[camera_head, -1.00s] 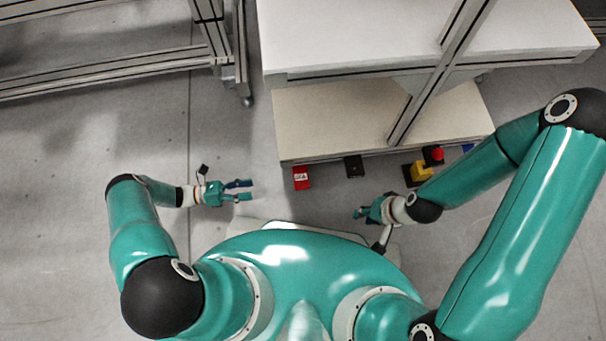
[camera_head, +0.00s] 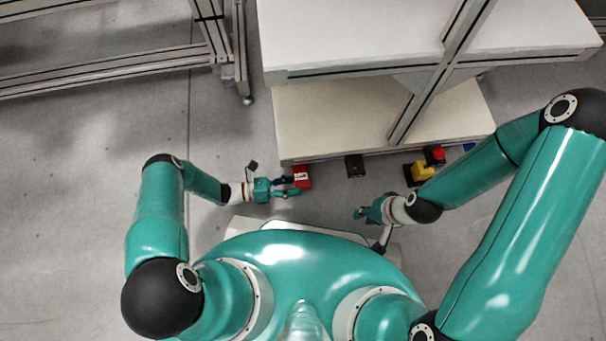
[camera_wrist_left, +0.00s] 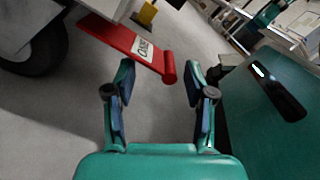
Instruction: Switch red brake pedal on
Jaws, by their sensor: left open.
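The red brake pedal (camera_head: 302,175) with a white label sits at the front lower edge of the shelf unit. It also shows in the left wrist view (camera_wrist_left: 122,45), where its rounded red end lies just beyond the fingertips. My left gripper (camera_head: 293,186) is open beside the pedal's left side. In the left wrist view its two fingers (camera_wrist_left: 158,80) are spread with nothing between them; I cannot tell if one touches the pedal. My right gripper (camera_head: 362,213) is further right, away from the pedal; its opening is too small to tell.
A dark wheel (camera_wrist_left: 40,50) shows in the left wrist view. Floor to the left is clear.

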